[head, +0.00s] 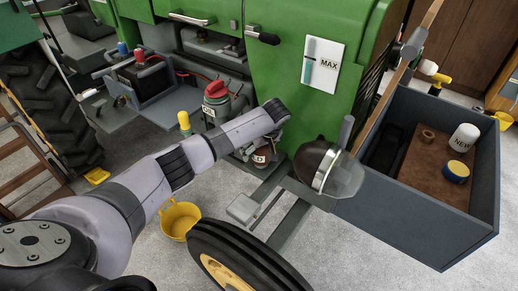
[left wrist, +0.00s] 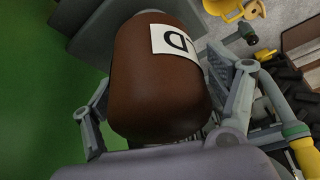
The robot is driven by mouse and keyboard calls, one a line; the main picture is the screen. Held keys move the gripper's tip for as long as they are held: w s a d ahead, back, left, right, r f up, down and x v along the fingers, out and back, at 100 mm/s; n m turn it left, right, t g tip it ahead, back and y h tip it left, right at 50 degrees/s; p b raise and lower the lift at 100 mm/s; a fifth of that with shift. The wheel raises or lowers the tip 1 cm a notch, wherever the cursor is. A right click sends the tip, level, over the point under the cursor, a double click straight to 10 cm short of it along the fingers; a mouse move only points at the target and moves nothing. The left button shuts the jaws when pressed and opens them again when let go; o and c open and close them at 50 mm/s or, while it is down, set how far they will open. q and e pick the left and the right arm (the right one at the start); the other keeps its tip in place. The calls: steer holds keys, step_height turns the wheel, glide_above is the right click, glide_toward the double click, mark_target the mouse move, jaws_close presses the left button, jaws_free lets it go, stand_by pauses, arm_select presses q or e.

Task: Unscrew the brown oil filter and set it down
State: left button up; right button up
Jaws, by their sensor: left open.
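The brown oil filter (head: 262,157) is low on the green tractor's side, partly hidden by my left arm in the head view. In the left wrist view the brown filter (left wrist: 160,80) fills the middle, with a white label showing part of the word "OLD". It meets a grey part above it. My left gripper (left wrist: 170,100) has one finger on each side of the filter, with the jaws open. In the head view my left gripper (head: 250,148) is beside the filter, mostly hidden by the wrist. Whether the fingers touch it I cannot tell. My right gripper is not in view.
A grey-blue crate (head: 345,205) at right holds a white "NEW" filter (head: 465,137), a yellow-and-blue tin (head: 456,172) and a brown ring (head: 427,135). A yellow bucket (head: 180,221) stands on the floor. The headlamp (head: 322,165) and front tyre (head: 240,258) are close to the filter.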

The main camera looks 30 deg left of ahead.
arm_select(q)
steer(key=shift+c, duration=0.3)
steer(key=c, duration=1.4)
steer(key=shift+s+d+n+g, duration=0.15)
steer(key=shift+n+g, duration=0.25)
steer(key=shift+n, duration=0.8)
steer(key=n+g, duration=0.1)
steer(key=n, duration=0.2)
steer(key=shift+s, duration=0.2)
steer(key=n+g, duration=0.1)
steer(key=n, duration=0.2)
steer(key=shift+s+r, duration=0.1)
steer(key=shift+s, duration=0.1)
steer(key=n+g, duration=0.1)
steer(key=n, duration=0.2)
steer(key=shift+s+r, duration=0.1)
steer(key=shift+g, duration=0.3)
steer(key=shift+s+n, duration=0.15)
steer(key=shift+n, duration=0.15)
